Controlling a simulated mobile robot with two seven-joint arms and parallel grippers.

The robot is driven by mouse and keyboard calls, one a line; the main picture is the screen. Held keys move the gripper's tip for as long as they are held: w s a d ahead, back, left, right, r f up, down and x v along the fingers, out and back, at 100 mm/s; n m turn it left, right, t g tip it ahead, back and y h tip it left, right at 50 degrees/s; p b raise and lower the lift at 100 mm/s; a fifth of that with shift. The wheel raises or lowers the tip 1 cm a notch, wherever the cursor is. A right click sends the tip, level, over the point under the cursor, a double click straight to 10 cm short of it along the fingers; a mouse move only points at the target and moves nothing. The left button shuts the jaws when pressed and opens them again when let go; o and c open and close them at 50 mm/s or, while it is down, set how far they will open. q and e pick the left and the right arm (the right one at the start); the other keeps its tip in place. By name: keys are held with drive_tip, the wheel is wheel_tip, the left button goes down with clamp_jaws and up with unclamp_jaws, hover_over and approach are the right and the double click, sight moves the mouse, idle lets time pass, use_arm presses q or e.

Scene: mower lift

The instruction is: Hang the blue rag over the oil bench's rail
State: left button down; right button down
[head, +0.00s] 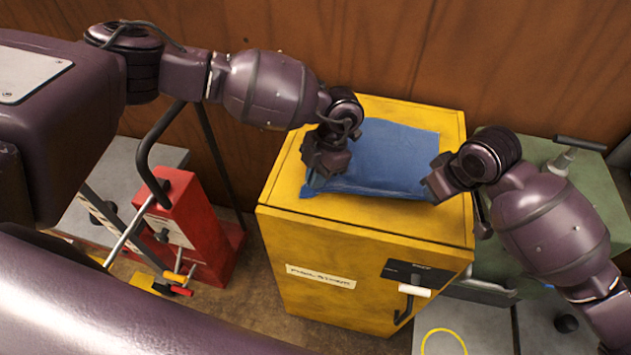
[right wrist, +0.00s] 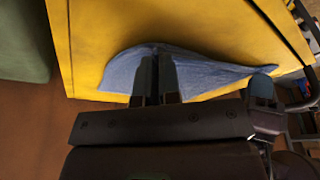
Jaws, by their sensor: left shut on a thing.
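The blue rag (head: 385,150) lies spread on top of a yellow cabinet in the head view. My left gripper (head: 312,185) is shut on the rag at its near left corner. My right gripper (head: 430,190) is at the rag's near right edge. In the right wrist view my right gripper (right wrist: 157,60) has its fingers close together on the edge of the rag (right wrist: 205,72), which puckers at the fingertips. A green bench (head: 590,185) stands to the right, partly hidden by my right arm. A grey bar (head: 482,291) shows low at its front; I cannot tell if it is the rail.
The yellow cabinet (head: 340,225) has a label and a white-gripped handle (head: 413,291) on its front. A red jack-like unit (head: 185,225) with levers stands at the left. A brown wall (head: 400,45) closes off the back. A grey panel with a yellow ring (head: 440,343) lies at the bottom right.

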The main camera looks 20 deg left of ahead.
use_arm(q)
drive_tip(key=shift+r, duration=2)
drive_tip(key=shift+r, duration=0.1)
use_arm(e)
drive_tip(key=shift+r, duration=0.1)
